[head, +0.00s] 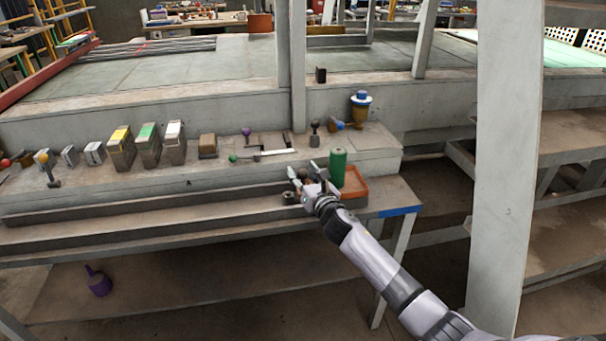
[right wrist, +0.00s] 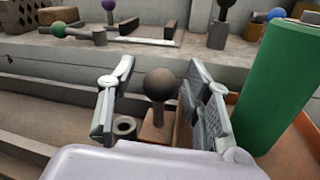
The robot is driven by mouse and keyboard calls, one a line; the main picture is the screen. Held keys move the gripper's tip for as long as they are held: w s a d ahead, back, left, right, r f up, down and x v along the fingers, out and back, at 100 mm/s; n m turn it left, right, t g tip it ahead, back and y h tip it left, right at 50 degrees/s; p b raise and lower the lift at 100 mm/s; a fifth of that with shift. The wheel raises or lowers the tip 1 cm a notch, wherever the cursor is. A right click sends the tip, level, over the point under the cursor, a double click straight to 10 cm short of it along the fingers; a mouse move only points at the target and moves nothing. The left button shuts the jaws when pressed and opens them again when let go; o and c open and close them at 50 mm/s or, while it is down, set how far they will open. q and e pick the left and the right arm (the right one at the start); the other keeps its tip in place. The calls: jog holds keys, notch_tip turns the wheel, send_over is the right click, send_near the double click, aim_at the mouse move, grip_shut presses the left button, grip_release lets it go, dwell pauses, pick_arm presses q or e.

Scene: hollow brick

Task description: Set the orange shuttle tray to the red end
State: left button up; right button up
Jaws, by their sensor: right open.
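The orange shuttle tray (head: 355,182) sits at the right end of the long rail (head: 150,222), near a blue mark (head: 400,211) on the bench edge. A green cylinder (head: 338,167) stands at the tray; it also shows in the right wrist view (right wrist: 275,85). My right gripper (head: 303,170) is open just left of the tray. In the right wrist view, its fingers (right wrist: 160,68) stand on either side of a dark ball knob (right wrist: 160,85) on a short post, with gaps visible. My left gripper is out of view.
On the ledge behind stand several blocks with yellow, green and white tops (head: 148,145), small levers with balls (head: 246,132) and a blue-topped jar (head: 360,108). A pale post (head: 505,170) rises at right. A purple bottle-like thing (head: 98,281) lies below.

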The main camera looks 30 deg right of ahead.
jog(key=shift+c, duration=0.6)
grip_shut()
